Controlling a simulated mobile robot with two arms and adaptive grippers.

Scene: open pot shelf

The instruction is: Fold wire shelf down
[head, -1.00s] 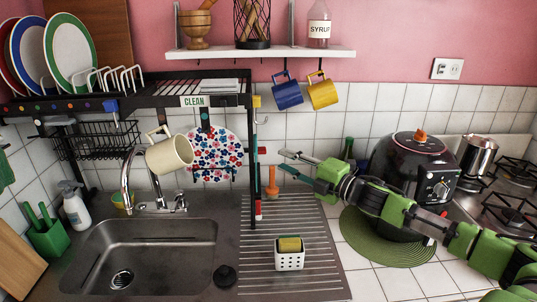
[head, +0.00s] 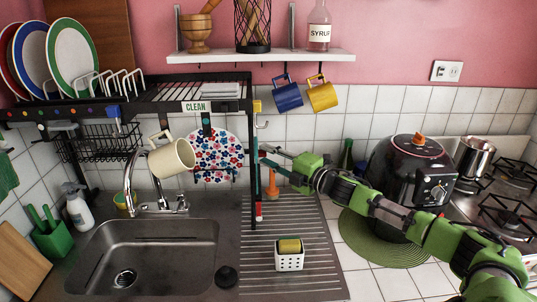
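A black rack (head: 150,108) stands over the sink. Its right top part is a wire shelf (head: 180,92) of thin bars, lying about level, with a small flat pale item (head: 221,89) on it. A "CLEAN" sign (head: 195,106) is on its front edge. My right gripper (head: 262,155) reaches in from the right, below the wire shelf's level, by the rack's right front post (head: 254,185). Its fingers are apart, with nothing seen between them. I cannot tell whether a fingertip touches the post. My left gripper is out of view.
Plates (head: 70,48) stand on the rack's left top. A cream mug (head: 172,157) hangs above the sink (head: 150,250). Blue (head: 287,95) and yellow (head: 322,95) mugs hang under the wall shelf (head: 260,57).

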